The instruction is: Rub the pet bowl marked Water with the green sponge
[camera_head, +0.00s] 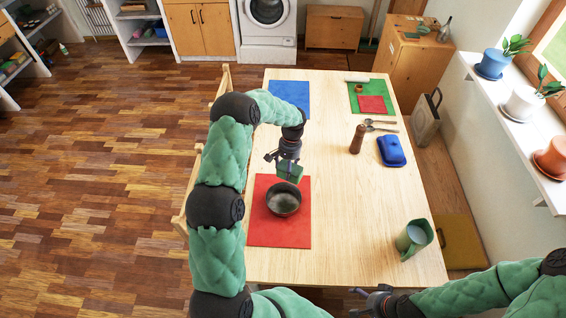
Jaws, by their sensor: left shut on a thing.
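A dark, round metal bowl (284,204) stands upright on the red mat (265,235) on the table; I cannot read any marking on it. My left gripper (287,164) is shut on the green sponge (291,175). It holds the sponge just above the far rim of the bowl; I cannot tell whether they touch. My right gripper (358,301) is low at the table's near edge, apart from the bowl, with its fingers spread and nothing seen between them.
A blue butter dish (391,151), a brown pepper mill (357,139) and spoons (381,126) lie farther back. Chairs (186,195) line the left side. The table's middle is clear.

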